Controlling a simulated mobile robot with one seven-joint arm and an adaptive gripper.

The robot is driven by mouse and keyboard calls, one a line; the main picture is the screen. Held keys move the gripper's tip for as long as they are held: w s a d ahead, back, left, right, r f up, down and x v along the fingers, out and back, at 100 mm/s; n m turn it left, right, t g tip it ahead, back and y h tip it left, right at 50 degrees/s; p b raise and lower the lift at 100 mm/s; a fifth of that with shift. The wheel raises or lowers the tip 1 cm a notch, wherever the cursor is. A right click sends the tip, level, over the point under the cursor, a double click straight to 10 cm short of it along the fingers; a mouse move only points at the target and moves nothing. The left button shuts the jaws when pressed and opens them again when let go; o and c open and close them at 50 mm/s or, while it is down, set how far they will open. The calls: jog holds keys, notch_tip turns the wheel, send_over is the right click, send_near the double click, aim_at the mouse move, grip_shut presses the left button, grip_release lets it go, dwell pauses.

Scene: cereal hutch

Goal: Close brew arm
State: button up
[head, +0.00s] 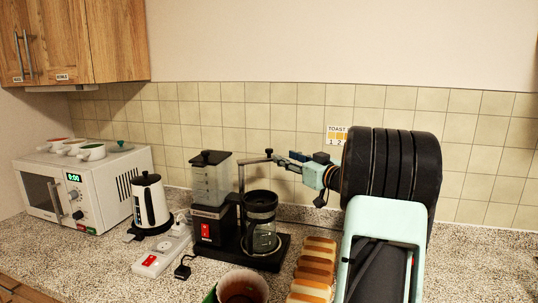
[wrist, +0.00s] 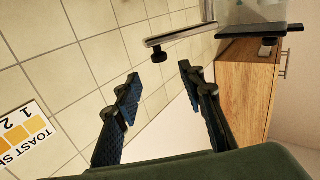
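The coffee maker (head: 211,188) stands on the counter, with a clear tank and a black base. Its brew arm (head: 255,160) is a thin metal bar on an upright post, reaching right at the top, above the glass carafe (head: 263,238). In the wrist view the brew arm (wrist: 182,35) is a silver bar with a black knob at its end, just beyond my fingertips. My gripper (head: 282,160) comes in from the right at brew-arm height. The wrist view shows my gripper (wrist: 160,78) open and empty, fingers apart. I cannot see contact with the bar.
A kettle (head: 151,203), a power strip (head: 162,252) and a microwave (head: 85,190) stand to the left. Bread slices (head: 314,268) and a cup (head: 242,288) are in front. The tiled wall (head: 285,118) is close behind my gripper.

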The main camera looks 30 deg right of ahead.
aim_at(272, 153)
jog(key=shift+y, duration=0.5)
jog(key=w, duration=0.7)
jog(key=w+p, duration=0.1)
jog(key=w, duration=0.2)
jog(key=shift+w+a+f, duration=0.15)
jog(key=shift+a+f, duration=0.2)
grip_shut()
